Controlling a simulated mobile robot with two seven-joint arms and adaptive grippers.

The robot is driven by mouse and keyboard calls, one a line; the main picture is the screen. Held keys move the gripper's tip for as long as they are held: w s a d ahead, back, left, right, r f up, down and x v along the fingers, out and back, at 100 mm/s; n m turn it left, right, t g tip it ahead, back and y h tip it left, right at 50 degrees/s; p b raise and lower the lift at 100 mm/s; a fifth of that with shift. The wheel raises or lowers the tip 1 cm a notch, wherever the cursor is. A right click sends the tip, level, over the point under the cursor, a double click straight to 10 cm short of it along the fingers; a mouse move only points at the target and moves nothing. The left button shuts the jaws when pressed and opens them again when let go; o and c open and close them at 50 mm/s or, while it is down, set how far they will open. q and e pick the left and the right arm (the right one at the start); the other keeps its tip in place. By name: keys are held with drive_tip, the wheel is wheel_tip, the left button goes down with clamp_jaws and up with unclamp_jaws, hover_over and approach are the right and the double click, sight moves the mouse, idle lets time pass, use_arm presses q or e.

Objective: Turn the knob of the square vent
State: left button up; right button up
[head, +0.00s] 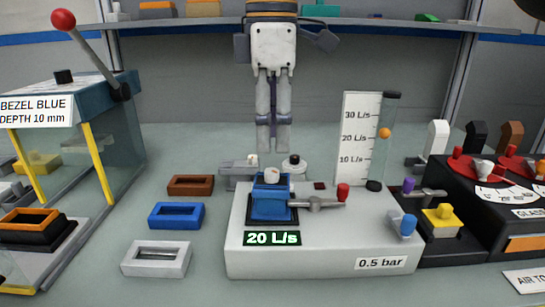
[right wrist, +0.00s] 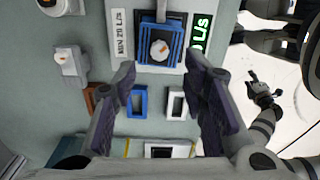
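The square vent (head: 268,204) is blue and sits on a white test block (head: 320,240). It also shows in the right wrist view (right wrist: 158,44). A pale round knob (head: 271,176) stands on its top; in the right wrist view the knob (right wrist: 160,48) bears a small orange mark. My right gripper (head: 273,145) hangs pointing down above and slightly behind the vent in the head view. In the right wrist view its fingers (right wrist: 166,110) are wide apart with nothing between them. My left gripper (right wrist: 264,90) shows small in the right wrist view; its opening is unclear.
A green-lit display (head: 272,239) reads 20 L/s. A red-tipped lever (head: 343,192) and a flow tube (head: 381,145) stand right of the vent. Brown (head: 190,185), blue (head: 176,215) and white (head: 157,258) frames lie left. A shelf (head: 200,22) runs behind.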

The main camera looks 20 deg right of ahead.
sight(272, 170)
wheel_tip(272, 170, down, 6)
clamp_jaws()
drive_tip(key=shift+m, duration=0.5)
unclamp_jaws()
wheel_tip(272, 170, up, 12)
idle(0.4)
